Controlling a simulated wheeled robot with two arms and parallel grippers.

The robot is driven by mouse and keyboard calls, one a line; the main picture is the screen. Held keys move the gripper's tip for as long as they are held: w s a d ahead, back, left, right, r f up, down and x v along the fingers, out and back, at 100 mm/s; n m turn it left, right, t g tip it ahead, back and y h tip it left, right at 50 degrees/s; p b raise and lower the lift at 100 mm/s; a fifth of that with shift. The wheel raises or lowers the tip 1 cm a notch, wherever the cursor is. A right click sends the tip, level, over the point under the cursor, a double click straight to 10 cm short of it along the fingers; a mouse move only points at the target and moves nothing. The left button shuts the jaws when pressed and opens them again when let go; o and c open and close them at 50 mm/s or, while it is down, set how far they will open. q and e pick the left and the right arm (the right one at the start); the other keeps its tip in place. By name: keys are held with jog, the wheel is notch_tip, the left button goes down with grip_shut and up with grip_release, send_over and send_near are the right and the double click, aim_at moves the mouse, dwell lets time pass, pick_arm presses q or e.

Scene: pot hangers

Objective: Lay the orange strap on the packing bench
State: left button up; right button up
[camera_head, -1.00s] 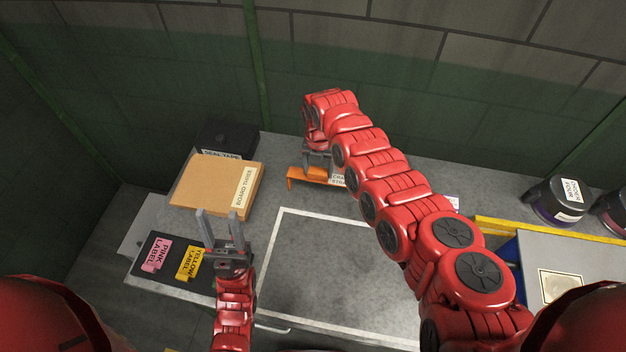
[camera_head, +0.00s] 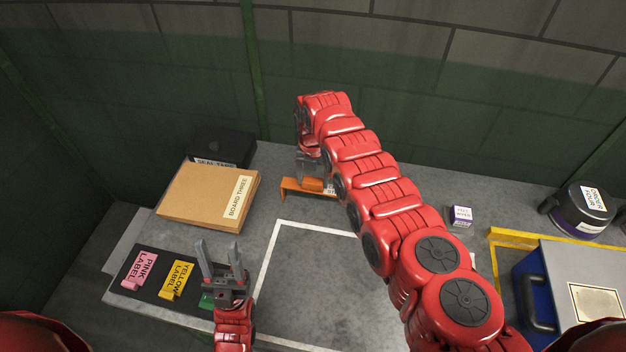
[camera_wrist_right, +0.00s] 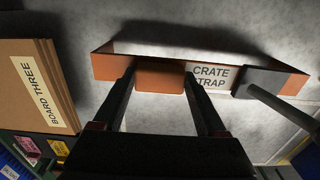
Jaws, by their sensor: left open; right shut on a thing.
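The orange strap (camera_head: 291,184), labelled CRATE STRAP, is at the back of the grey bench, right of the BOARD THREE box. In the right wrist view the strap (camera_wrist_right: 118,68) is a long orange band with bent ends, an orange block in its middle and a dark piece at its right. My right gripper (camera_head: 309,180) is shut on the strap at the block, one finger on each side (camera_wrist_right: 160,80). A shadow lies behind the strap; I cannot tell its height over the bench. My left gripper (camera_head: 222,250) is open and empty over the front left.
The BOARD THREE box (camera_head: 205,193) and a black SEAL TAPE case (camera_head: 222,147) stand at the left. Pink (camera_head: 141,267) and yellow labels (camera_head: 177,280) lie front left. A white-outlined bench area (camera_head: 310,265) is clear. A small white-purple box (camera_head: 461,215) and a dark pot (camera_head: 580,209) are at the right.

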jog(key=o, duration=1.3)
jog(key=shift+f, duration=0.1)
jog(key=shift+r, duration=0.2)
notch_tip(320, 180, up, 7)
jog(key=p, duration=0.5)
jog(key=shift+w, duration=0.1)
notch_tip(320, 180, up, 5)
jog(key=shift+f+p, duration=0.1)
jog(key=shift+p, duration=0.3)
